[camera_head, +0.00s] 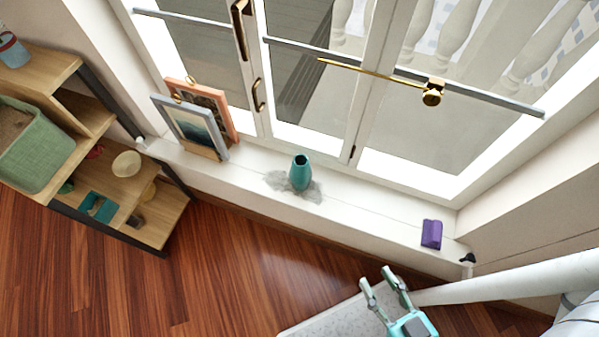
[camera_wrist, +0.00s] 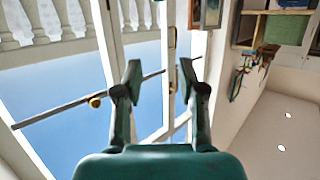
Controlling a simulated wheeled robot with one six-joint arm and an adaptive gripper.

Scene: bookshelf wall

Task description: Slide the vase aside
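A teal vase (camera_head: 300,173) stands upright on the white window sill (camera_head: 365,212) in the head view, left of the sill's middle. An irregular grey patch (camera_head: 278,181) lies on the sill around its foot. My gripper (camera_head: 375,277) is in front of the sill, to the lower right of the vase and well apart from it. Its two fingers are spread with nothing between them. In the wrist view the open fingers (camera_wrist: 160,70) point toward the window, and I cannot make out the vase there.
A purple object (camera_head: 431,234) lies on the sill's right part. Framed pictures (camera_head: 190,127) lean at its left end. The window (camera_head: 310,90) with a brass-fitted bar (camera_head: 432,94) rises behind. A wooden shelf (camera_head: 165,218) stands left. The sill is clear between vase and purple object.

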